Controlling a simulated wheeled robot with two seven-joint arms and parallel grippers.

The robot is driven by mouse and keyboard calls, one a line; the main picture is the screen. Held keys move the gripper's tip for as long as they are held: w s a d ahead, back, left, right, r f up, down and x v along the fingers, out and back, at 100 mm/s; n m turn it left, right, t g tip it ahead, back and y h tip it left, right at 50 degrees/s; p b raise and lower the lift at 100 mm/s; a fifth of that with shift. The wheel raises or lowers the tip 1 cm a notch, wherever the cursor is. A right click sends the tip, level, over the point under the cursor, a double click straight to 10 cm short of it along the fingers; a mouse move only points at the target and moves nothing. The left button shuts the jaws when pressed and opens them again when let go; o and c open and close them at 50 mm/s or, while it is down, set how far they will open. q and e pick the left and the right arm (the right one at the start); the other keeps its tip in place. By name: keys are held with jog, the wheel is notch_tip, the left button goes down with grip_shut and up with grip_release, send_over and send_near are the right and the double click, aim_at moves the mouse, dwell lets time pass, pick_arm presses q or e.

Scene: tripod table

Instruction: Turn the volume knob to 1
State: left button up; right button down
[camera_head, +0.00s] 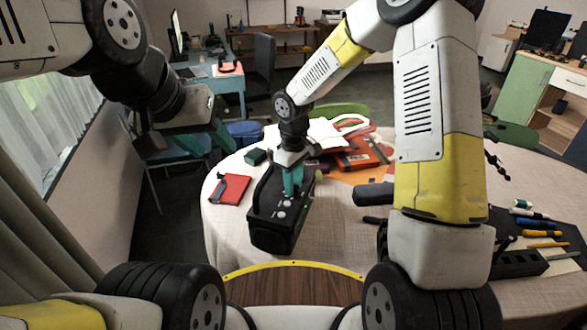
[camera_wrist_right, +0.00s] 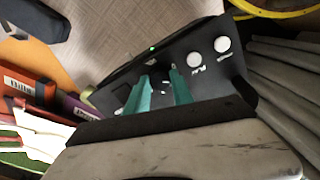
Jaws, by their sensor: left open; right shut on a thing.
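A black audio device (camera_head: 273,238) with a control panel sits on the round table, and its panel also shows in the right wrist view (camera_wrist_right: 215,80). My right gripper (camera_head: 292,192) points down onto this panel. In the right wrist view its two teal fingers (camera_wrist_right: 162,85) are closed around a small dark knob, mostly hidden between them. I cannot read the knob's setting. Two white round buttons (camera_wrist_right: 194,72) (camera_wrist_right: 222,44) lie beside the fingers, with labels too small to read. My left gripper (camera_head: 185,140) hangs open and empty left of the table, away from the device.
A red book (camera_head: 230,189) and a dark green box (camera_head: 256,156) lie left of the device. Red books (camera_head: 362,156) and a white bag lie behind it. Tools and a black holder (camera_head: 518,265) occupy the table's right. Bare tablecloth (camera_head: 225,228) shows at front left.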

jog(key=c, duration=1.1)
grip_release()
jog(key=shift+r, duration=0.1)
notch_tip(320, 180, up, 8)
jog(key=shift+f, duration=0.2)
jog(key=s+d+r+m+t+y, duration=0.1)
jog(key=s+d+r+m+t, duration=0.2)
jog(key=s+d+r+m, duration=0.2)
jog(key=s+d+r+m+t+y, duration=0.1)
jog(key=s+d+r+m+t, duration=0.2)
jog(key=s+d+r, duration=0.6)
jog(key=s+r+m, duration=0.2)
jog(key=s+r, duration=0.1)
jog(key=s, duration=0.2)
jog(key=shift+s+r, duration=0.35)
jog(key=shift+r, duration=0.05)
